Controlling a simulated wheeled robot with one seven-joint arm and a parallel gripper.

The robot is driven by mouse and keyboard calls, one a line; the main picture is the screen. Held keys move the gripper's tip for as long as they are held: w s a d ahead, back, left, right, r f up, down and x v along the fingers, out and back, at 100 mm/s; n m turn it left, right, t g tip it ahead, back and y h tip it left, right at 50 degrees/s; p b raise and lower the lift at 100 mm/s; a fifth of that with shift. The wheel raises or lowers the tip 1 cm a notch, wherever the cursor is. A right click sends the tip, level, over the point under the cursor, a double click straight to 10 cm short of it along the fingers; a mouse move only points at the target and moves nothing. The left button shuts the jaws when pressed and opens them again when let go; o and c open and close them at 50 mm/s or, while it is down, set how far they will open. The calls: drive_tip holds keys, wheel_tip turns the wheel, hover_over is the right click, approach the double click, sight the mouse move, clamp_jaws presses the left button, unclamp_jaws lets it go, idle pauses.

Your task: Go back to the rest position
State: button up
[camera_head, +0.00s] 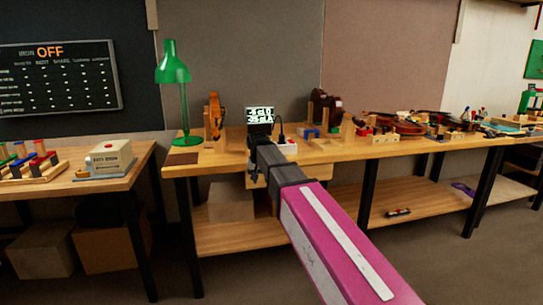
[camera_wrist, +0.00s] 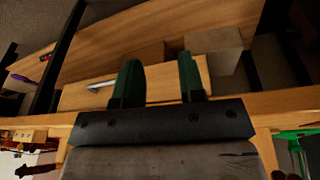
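My gripper shows in the wrist view (camera_wrist: 158,78) with its two dark green fingers apart and nothing between them. Behind the fingers is a pale wooden drawer front with a metal handle (camera_wrist: 101,86). In the head view my arm reaches forward to the middle bench (camera_head: 340,152), and the dark gripper end is in front of the bench edge. The fingertips are hard to make out there. The drawer front (camera_head: 235,181) is partly hidden behind my arm.
A green lamp (camera_head: 173,70), a small lit display (camera_head: 260,116) and violins (camera_head: 395,124) stand on the middle bench. A left bench (camera_head: 75,182) holds a pale box (camera_head: 111,157) and colored pegs. Boxes (camera_head: 112,242) sit below. Floor shows between the left and middle benches.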

drive_tip(key=s+d+f+g, duration=0.1)
drive_tip(key=s+d+f, duration=0.9)
drive_tip(key=f, duration=0.3)
drive_tip(key=s+d+f+g, duration=0.1)
drive_tip(key=s+d+f, duration=1)
drive_tip(key=d+f, duration=0.2)
drive_tip(key=shift+d+f+m+g, duration=0.25)
drive_tip(key=shift+f+m+g, duration=0.05)
drive_tip(key=shift+f, duration=0.3)
